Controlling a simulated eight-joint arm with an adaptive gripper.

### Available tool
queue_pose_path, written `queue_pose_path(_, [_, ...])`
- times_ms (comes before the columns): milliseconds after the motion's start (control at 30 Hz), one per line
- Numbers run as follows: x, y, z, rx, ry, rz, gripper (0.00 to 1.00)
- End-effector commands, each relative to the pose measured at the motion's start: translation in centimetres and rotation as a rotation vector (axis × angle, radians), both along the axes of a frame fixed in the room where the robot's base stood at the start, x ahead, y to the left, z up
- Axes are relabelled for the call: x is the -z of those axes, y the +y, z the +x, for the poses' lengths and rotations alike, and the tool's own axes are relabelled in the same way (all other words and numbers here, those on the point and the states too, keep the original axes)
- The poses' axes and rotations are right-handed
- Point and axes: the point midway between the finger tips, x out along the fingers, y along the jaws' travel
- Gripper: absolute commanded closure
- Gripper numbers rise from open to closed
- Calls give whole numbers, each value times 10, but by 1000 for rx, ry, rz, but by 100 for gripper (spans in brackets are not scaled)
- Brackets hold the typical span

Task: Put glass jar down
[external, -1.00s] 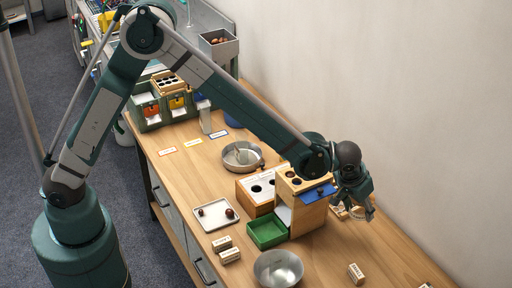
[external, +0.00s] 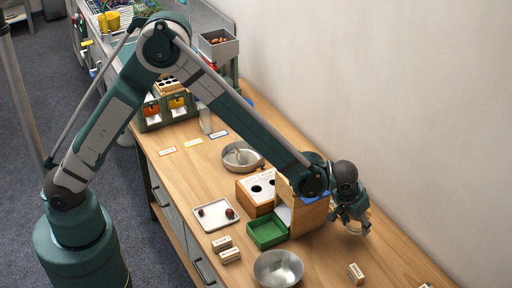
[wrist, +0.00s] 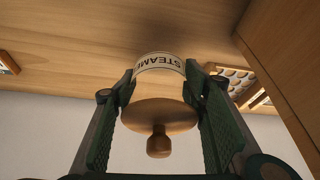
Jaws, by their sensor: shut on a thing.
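The glass jar (wrist: 158,65) has a pale label reading "STEAME…" and a wooden lid (wrist: 160,113) with a round knob. In the wrist view it sits between the two fingers of my gripper (wrist: 160,92), which is shut on it. In the external view my gripper (external: 352,222) is low over the table near the wall, right of a wooden box (external: 308,217). Only a pale bit of the jar (external: 356,230) shows there below the fingers. I cannot tell whether its base touches the table (external: 325,262).
A green tray (external: 268,231), a metal bowl (external: 279,269) and a white tray (external: 216,214) with two brown nuts lie left of my gripper. A small labelled block (external: 356,273) lies in front. Bare table lies between bowl and block.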

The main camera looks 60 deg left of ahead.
Motion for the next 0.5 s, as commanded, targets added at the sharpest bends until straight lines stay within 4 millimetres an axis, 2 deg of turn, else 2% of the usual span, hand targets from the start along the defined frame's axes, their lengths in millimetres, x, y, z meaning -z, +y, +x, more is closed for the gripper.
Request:
queue_pose_path(100, [17, 0, 0, 0, 0, 0, 73])
queue_pose_path(200, [25, 0, 0, 0, 0, 0, 73])
queue_pose_path(500, [28, 0, 0, 0, 0, 0, 73])
